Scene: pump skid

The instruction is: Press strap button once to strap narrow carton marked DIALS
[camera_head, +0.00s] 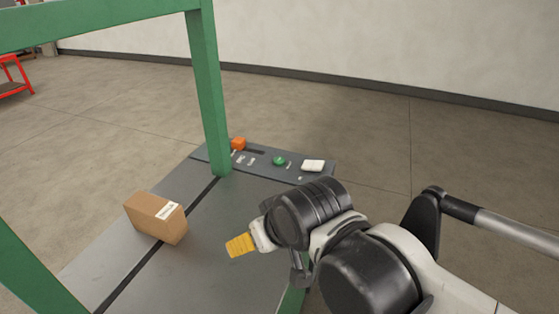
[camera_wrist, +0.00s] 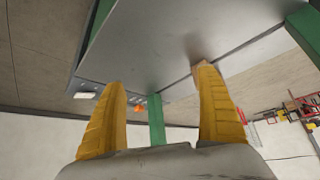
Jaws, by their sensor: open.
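On the control panel (camera_head: 262,163) at the far end are a green round button (camera_head: 279,160), an orange block-like control (camera_head: 238,143) and a white rocker-like piece (camera_head: 313,165). Which one is the strap button I cannot read. My gripper (camera_head: 240,245) is above the table, right of the carton and short of the panel. In the wrist view its yellow fingers (camera_wrist: 160,112) are wide apart and empty.
A green frame post (camera_head: 208,90) stands between the carton and the panel, with a green beam overhead. The grey table top (camera_head: 225,215) is otherwise clear. A red stand (camera_head: 14,78) is far off at the left; a pale wall is behind.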

